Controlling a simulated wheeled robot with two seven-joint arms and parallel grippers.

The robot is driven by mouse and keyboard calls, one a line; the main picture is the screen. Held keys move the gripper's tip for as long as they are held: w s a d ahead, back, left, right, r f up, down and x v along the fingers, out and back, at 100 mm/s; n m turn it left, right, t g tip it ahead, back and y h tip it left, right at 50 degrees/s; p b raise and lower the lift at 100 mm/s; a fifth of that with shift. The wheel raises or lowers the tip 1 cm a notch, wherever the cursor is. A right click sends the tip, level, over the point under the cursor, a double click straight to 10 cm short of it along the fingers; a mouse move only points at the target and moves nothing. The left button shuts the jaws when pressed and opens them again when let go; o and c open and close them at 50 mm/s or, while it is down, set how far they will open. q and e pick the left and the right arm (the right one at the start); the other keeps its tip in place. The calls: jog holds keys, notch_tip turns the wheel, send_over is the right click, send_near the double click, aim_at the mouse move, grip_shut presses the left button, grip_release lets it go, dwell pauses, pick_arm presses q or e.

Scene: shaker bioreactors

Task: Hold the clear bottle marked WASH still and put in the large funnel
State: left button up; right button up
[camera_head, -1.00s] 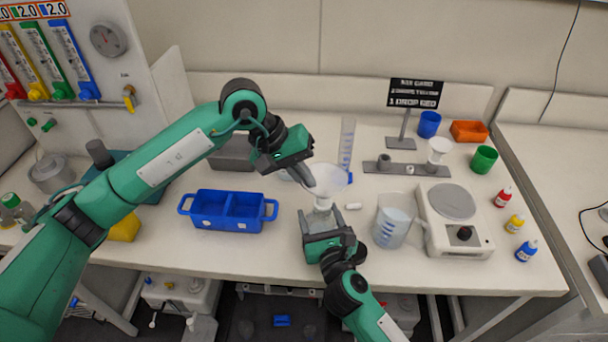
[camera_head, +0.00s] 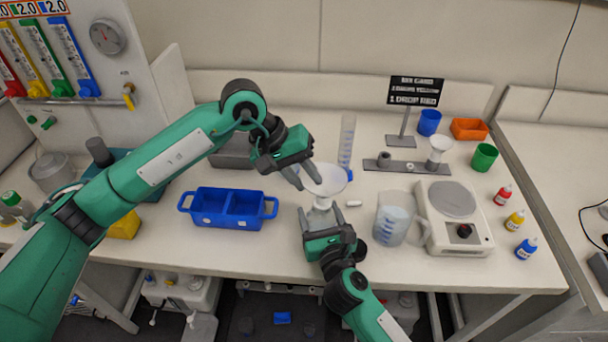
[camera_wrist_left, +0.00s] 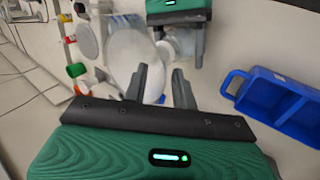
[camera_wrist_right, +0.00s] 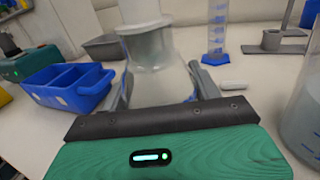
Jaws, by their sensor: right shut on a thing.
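The large white funnel (camera_head: 325,178) sits at the mouth of the clear bottle (camera_head: 320,217), its wide cone up. The funnel's pale disc also shows in the left wrist view (camera_wrist_left: 124,58). In the right wrist view, the bottle (camera_wrist_right: 160,82) stands between my right fingers with the pale funnel stem (camera_wrist_right: 140,12) above its neck. I cannot read any marking on it. My right gripper (camera_head: 321,222) is shut on the bottle. My left gripper (camera_head: 303,178) is open and empty, its fingertips close beside the funnel's left rim; whether they touch it I cannot tell.
A blue two-part tray (camera_head: 228,210) stands to the left. A beaker (camera_head: 391,219) and a scale (camera_head: 453,220) stand to the right. A measuring cylinder (camera_head: 347,143) and a stand with a smaller funnel (camera_head: 438,147) are behind. A small white piece (camera_head: 353,203) lies beside the bottle.

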pick_arm(q)
jog(key=v, duration=1.2)
pick_arm(e)
jog(key=o, duration=1.4)
jog(key=shift+c, duration=0.2)
jog(key=shift+s, duration=0.1)
